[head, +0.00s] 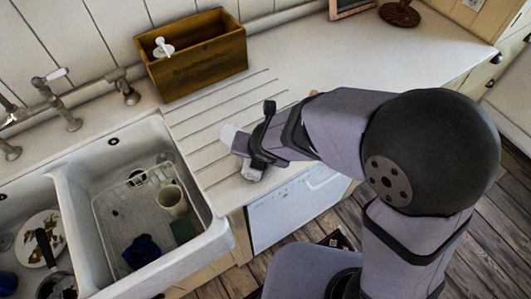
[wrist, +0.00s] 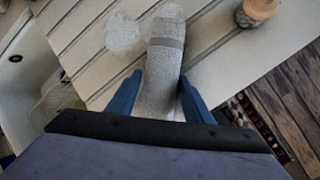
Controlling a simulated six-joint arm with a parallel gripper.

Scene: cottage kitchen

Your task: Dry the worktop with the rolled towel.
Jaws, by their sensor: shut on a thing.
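The rolled towel (wrist: 164,68) is light grey with a darker band near its far end. My gripper (wrist: 160,98) is shut on it, with one blue finger on each side. In the head view my gripper (head: 257,155) is low over the grooved part of the white worktop (head: 215,115), and the towel (head: 252,172) shows at its near side. A pale, glossy patch (wrist: 122,35), perhaps water, lies on the worktop just left of the towel's far end. It also shows in the head view (head: 228,132). I cannot tell whether the towel touches the worktop.
The double sink (head: 205,215) is left of my gripper, holding a rack, a mug (head: 172,201) and dark cloth. A wooden box (head: 197,58) stands at the back. A small round wooden-topped thing (wrist: 256,11) stands right of the towel.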

